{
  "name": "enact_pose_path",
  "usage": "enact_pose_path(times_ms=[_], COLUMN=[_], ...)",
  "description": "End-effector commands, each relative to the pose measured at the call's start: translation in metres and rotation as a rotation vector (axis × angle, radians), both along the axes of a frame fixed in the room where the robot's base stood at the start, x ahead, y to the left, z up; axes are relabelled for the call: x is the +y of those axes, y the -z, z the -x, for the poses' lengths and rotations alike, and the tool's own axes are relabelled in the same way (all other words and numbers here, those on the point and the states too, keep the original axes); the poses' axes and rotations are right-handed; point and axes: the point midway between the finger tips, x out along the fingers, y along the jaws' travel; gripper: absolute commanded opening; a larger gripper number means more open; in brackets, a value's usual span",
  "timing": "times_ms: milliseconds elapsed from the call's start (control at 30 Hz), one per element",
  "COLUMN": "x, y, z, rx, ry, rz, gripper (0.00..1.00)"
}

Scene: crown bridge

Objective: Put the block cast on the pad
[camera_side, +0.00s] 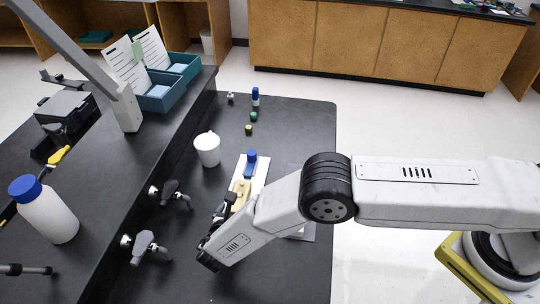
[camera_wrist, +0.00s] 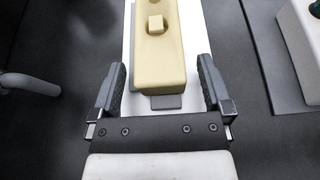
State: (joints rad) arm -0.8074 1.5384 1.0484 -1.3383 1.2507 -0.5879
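The block cast (camera_wrist: 158,62) is a cream block with a small raised cube on top. It lies lengthwise on a white strip (camera_wrist: 190,25) in the wrist view. It also shows in the side view (camera_side: 241,190), partly hidden by my arm. My gripper (camera_wrist: 160,78) is open, with one finger on each side of the block's near end and a gap on both sides. In the side view, my gripper (camera_side: 214,238) is low over the bench. A flat grey sheet (camera_wrist: 262,50), perhaps the pad, lies right of the strip; my arm hides most of it in the side view.
A blue-topped item (camera_side: 250,163) stands at the strip's far end. Bench taps (camera_side: 148,246) project at the left. A white object (camera_wrist: 302,40) is by the grey sheet.

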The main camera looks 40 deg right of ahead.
Motion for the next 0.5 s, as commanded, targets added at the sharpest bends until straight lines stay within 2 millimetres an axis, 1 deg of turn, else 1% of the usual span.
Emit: enact_pose_path(times_ms=[267, 500], x=[0.002, 0.016], y=[-0.001, -0.009], z=[0.002, 0.015], rx=[0.0, -0.001], ry=[-0.001, -0.002], rz=[0.0, -0.001], gripper=[1.0, 1.0])
